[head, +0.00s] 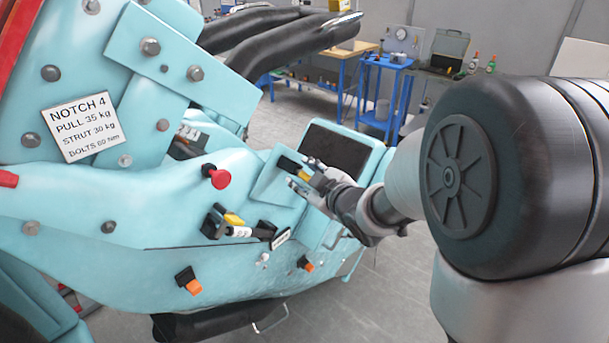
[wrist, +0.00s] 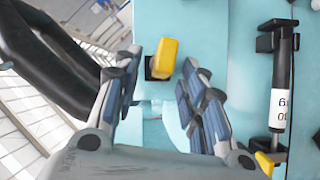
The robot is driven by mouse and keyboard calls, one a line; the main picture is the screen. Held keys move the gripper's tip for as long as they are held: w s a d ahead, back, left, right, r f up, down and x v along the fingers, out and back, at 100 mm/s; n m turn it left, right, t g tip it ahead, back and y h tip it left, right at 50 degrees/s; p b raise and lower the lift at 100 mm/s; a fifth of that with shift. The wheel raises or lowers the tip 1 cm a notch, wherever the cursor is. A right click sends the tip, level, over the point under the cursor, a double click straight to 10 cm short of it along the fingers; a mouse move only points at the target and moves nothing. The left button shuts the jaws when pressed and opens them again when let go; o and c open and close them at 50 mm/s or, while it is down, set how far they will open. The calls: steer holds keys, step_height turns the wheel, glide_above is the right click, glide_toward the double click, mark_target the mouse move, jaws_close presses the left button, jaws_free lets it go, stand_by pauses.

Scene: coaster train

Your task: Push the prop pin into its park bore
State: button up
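A yellow-headed piece (wrist: 162,58) in a dark mount stands on the teal car body in the wrist view. It looks like the prop pin, but its shaft and any bore are hidden. My gripper (wrist: 160,72) is open, with one finger on each side of the yellow head and small gaps visible. In the head view my gripper (head: 311,179) is at the teal panel beside the small yellow piece (head: 303,174), which is partly hidden by the fingers. A second yellow piece (head: 234,219) sits on a black bracket further left; I cannot tell which holder is the park bore.
A black-and-white strut (wrist: 281,85) stands right of the gripper in the wrist view. A red knob (head: 217,177) and orange-tipped fittings (head: 192,286) project from the car body. A dark padded part (wrist: 45,60) lies left of the fingers.

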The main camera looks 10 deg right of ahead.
steer(key=shift+s, duration=0.1)
steer(key=shift+c, duration=0.2)
jaws_close()
stand_by(0.5)
